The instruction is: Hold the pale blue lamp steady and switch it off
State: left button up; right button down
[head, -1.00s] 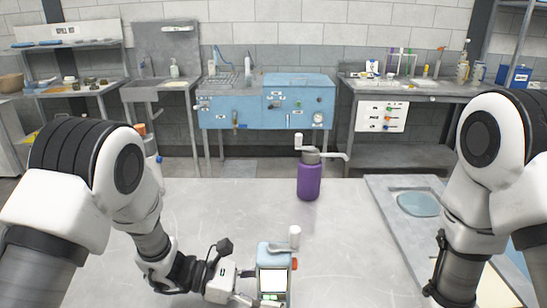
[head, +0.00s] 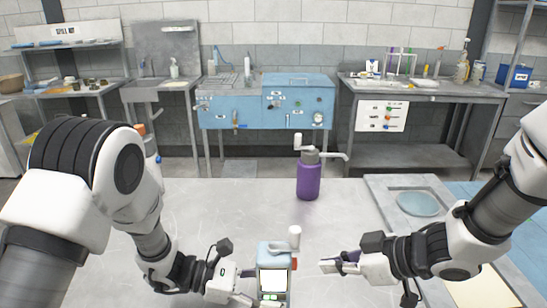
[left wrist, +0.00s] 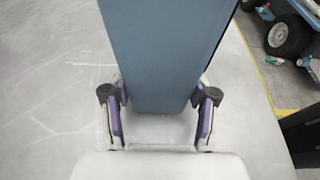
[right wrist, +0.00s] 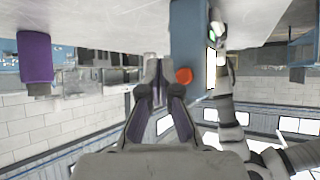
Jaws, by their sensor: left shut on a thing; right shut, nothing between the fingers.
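The pale blue lamp (head: 275,251) stands on the table at the bottom middle of the head view. Its front panel glows white, with green marks below. A red button (head: 294,264) sticks out of its right side; it also shows in the right wrist view (right wrist: 184,76). My left gripper (left wrist: 160,108) is shut on the lamp body (left wrist: 160,50), one purple pad on each side; in the head view it is at the lamp's left. My right gripper (head: 326,266) is shut and empty, a short gap right of the button. Its fingertips (right wrist: 156,66) point along the lamp's side.
A purple pump bottle (head: 309,180) stands farther back on the table. A small white cylinder (head: 295,237) shows at the lamp's back right. A tray with a round pale blue recess (head: 418,203) lies at the right. The table between lamp and bottle is clear.

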jog(key=shift+a, duration=1.55)
jog(key=shift+a, duration=0.6)
dwell(0.4)
jog(key=shift+d, duration=0.7)
jog(key=shift+d, duration=0.1)
pick_arm(q)
jog(key=o, duration=1.2)
pick_arm(e)
jog(key=d, duration=0.5)
jog(key=shift+d, duration=0.35)
